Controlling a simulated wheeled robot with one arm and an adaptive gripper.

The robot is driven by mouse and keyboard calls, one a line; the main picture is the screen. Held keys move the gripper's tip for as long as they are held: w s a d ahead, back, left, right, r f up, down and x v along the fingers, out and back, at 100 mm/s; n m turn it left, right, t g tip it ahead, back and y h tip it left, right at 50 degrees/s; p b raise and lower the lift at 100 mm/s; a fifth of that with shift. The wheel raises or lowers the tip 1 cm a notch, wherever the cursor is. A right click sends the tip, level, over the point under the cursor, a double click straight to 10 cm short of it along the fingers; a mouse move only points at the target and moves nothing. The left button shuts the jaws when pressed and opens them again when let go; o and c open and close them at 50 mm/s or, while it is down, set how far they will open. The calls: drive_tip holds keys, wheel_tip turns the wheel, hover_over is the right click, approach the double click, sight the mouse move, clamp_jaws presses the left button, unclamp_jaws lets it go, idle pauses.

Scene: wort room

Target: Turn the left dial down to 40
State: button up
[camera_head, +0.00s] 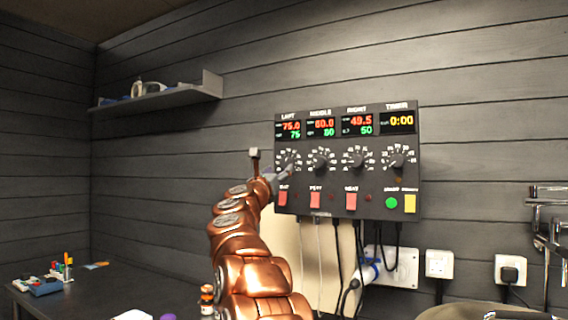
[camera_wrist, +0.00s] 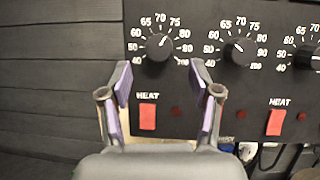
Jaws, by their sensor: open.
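The left dial (camera_wrist: 158,47) is a black knob on the dark control panel (camera_head: 347,207), with numbers from 40 up around it. Its white mark points up and right, roughly toward 75. The display above it (camera_head: 288,130) reads 75.0 in red and 75 in green. My gripper (camera_wrist: 161,75) is open and empty. In the wrist view its fingertips sit just below the dial, one to either side, not closed on it. In the head view my gripper (camera_head: 284,173) is in front of the panel's left side and partly hides the left dial (camera_head: 288,158).
The middle dial (camera_head: 320,160), right dial (camera_head: 356,160) and timer dial (camera_head: 397,160) are to the right. Red heat switches (camera_head: 315,199) are below. Cables hang under the panel. A wall shelf (camera_head: 165,97) and a dark worktop (camera_head: 75,300) are at left.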

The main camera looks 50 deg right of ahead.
sight(285, 163)
drive_tip(key=shift+p+x, duration=1.45)
drive_tip(key=shift+x, duration=1.15)
drive_tip(key=c, duration=1.1)
